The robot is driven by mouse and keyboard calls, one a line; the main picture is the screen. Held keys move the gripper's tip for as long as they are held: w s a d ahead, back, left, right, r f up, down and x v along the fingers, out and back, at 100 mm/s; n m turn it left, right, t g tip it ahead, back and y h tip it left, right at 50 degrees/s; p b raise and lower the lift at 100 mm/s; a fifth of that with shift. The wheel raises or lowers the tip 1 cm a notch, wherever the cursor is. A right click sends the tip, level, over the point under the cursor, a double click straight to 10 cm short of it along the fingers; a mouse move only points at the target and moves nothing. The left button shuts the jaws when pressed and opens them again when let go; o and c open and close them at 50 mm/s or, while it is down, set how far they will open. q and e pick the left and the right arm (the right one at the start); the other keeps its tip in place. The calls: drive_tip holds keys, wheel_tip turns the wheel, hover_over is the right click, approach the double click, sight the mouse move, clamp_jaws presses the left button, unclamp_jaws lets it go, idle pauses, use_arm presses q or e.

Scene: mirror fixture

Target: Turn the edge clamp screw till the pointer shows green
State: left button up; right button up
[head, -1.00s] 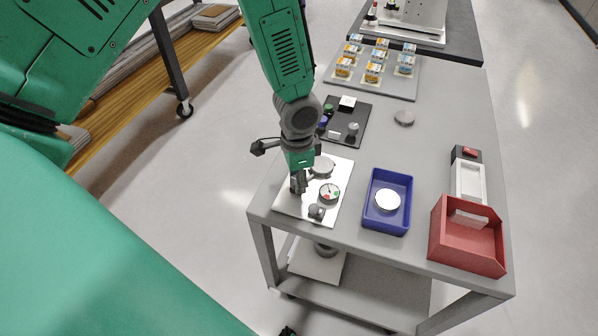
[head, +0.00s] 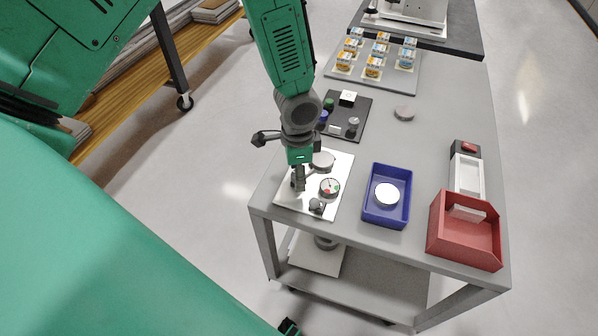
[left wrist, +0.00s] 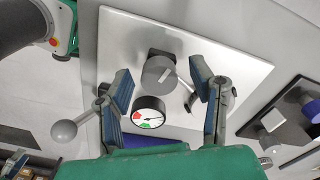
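A white plate (head: 336,164) lies at the table's near left corner. It also fills the middle of the left wrist view (left wrist: 122,30). On it stands a grey round screw head (left wrist: 160,75) with a pale mark, against a dark block. Beside it is a round gauge (left wrist: 150,112), also in the head view (head: 330,188). Its face has red and green fields; I cannot read the pointer surely. My left gripper (left wrist: 165,92) is open above the plate, its fingers on either side of the screw head with gaps visible. In the head view it (head: 298,184) points down.
On the plate are also a grey disc (head: 323,160) and a small dark knob (head: 317,206). To the right stand a blue tray (head: 372,216) holding a white disc and a red bin (head: 462,241). A black board (head: 358,112) with knobs lies behind.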

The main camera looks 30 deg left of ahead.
use_arm(q)
drive_tip(key=shift+r, duration=0.25)
wheel_tip(320, 180, up, 11)
drive_tip(key=shift+r, duration=0.2)
idle(0.4)
